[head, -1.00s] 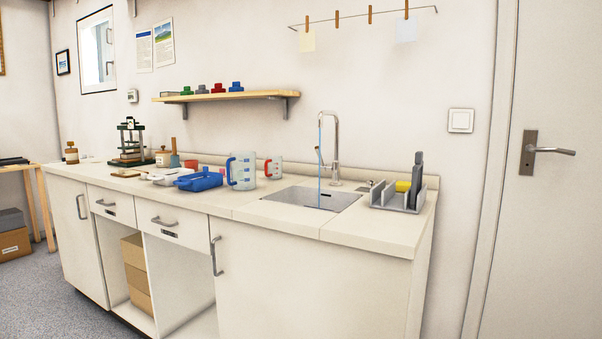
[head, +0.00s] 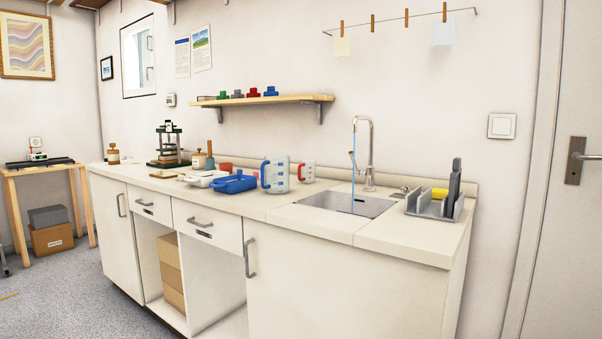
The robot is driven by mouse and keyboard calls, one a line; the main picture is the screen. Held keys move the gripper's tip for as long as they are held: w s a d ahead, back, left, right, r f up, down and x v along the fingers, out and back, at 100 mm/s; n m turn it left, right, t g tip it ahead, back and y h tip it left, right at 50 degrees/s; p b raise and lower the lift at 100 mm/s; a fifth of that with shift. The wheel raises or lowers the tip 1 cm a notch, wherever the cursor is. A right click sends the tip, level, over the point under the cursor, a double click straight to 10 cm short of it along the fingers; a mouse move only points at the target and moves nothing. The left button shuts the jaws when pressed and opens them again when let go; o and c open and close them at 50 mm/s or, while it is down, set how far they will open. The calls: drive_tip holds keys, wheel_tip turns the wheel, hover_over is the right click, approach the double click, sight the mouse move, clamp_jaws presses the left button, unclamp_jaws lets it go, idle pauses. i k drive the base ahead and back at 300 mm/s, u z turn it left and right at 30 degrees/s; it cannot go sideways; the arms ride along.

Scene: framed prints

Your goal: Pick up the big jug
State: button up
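The big jug (head: 278,176) is clear with a blue handle on its left side and blue markings. It stands upright on the counter (head: 317,223), left of the sink. A smaller jug (head: 307,171) with a red handle stands just behind it to the right. A blue tray (head: 235,184) lies in front of the big jug to the left. My gripper is not in view.
The sink (head: 345,204) has a tap (head: 370,155) with a thin blue stream. A grey rack (head: 437,207) stands right of it. A press (head: 167,147) and bottles stand at the left. Open floor (head: 70,290) shows at the lower left.

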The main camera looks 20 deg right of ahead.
sight(276, 174)
drive_tip(key=u, duration=0.05)
drive_tip(key=k, duration=0.6)
drive_tip(key=u, duration=0.65)
drive_tip(key=i, duration=0.8)
drive_tip(key=u, duration=0.6)
drive_tip(key=i, duration=1.05)
drive_tip(key=z, duration=1.1)
drive_tip(key=i, duration=0.85)
drive_tip(key=z, duration=0.8)
